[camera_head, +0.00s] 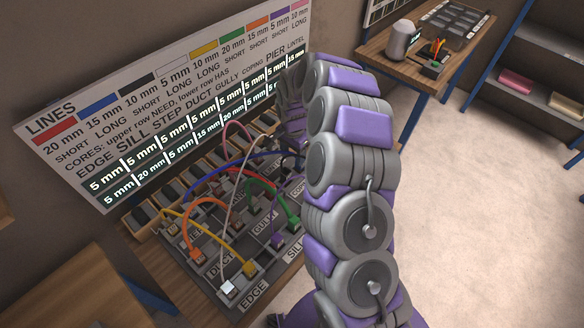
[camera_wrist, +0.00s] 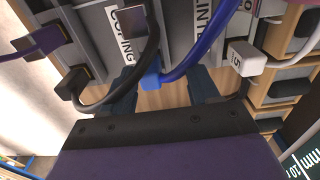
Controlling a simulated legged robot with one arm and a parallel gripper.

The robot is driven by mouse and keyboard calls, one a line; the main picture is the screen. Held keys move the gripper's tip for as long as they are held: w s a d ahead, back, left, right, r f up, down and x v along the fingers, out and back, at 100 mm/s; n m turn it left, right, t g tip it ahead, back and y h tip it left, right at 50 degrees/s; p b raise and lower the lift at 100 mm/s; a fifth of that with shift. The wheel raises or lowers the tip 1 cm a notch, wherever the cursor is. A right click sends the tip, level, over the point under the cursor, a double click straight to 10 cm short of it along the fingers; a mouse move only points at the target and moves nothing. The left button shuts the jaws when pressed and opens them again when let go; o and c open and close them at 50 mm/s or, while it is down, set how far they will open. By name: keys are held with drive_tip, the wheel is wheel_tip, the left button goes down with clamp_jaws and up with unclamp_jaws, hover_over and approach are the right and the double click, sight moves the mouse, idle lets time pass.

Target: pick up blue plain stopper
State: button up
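In the wrist view, a blue plug (camera_wrist: 150,80) on a thick blue cable sits near the COPING label at the panel edge. It is the only blue end piece in that view, and I cannot tell whether it is the plain stopper. My gripper (camera_wrist: 163,92) shows two dark fingers set apart, one on each side of the blue plug. I see no contact between them and the plug. In the head view, the blue cable (camera_head: 228,164) arches across the panel. My arm bends down over the panel's right end and hides the fingertips there.
In the wrist view, a black cable (camera_wrist: 112,98) loops close to the left finger, and a white plug (camera_wrist: 248,58) is to the right. In the head view, a board (camera_head: 170,90) stands behind the panel. Orange (camera_head: 197,256), yellow (camera_head: 249,267) and green (camera_head: 293,222) plugs crowd the panel.

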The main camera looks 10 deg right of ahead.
drive_tip(key=d, duration=0.3)
drive_tip(key=shift+s+f, duration=0.3)
drive_tip(key=shift+s, duration=0.05)
drive_tip(key=f, duration=0.1)
drive_tip(key=d+f, duration=0.1)
drive_tip(key=shift+d+f+b, duration=0.2)
drive_tip(key=shift+f+b, duration=0.1)
drive_tip(key=shift+b, duration=0.05)
drive_tip(key=shift+w+a+f, duration=0.2)
drive_tip(key=shift+a+f, duration=0.05)
drive_tip(key=shift+f, duration=0.35)
drive_tip(key=shift+w+a+f, duration=0.2)
drive_tip(key=shift+a+f, duration=0.05)
drive_tip(key=shift+f, duration=0.35)
drive_tip(key=shift+s+a+r, duration=0.1)
drive_tip(key=shift+a, duration=1.05)
drive_tip(key=shift+d, duration=0.1)
drive_tip(key=shift+c, duration=0.7)
drive_tip(key=shift+d, duration=1.2)
drive_tip(key=c, duration=0.5)
drive_tip(key=shift+c, duration=0.5)
drive_tip(key=shift+a, duration=0.1)
drive_tip(key=shift+c, duration=0.8)
drive_tip(key=shift+a, duration=0.35)
drive_tip(key=shift+c, duration=0.7)
drive_tip(key=shift+a, duration=0.45)
drive_tip(key=shift+d, duration=0.1)
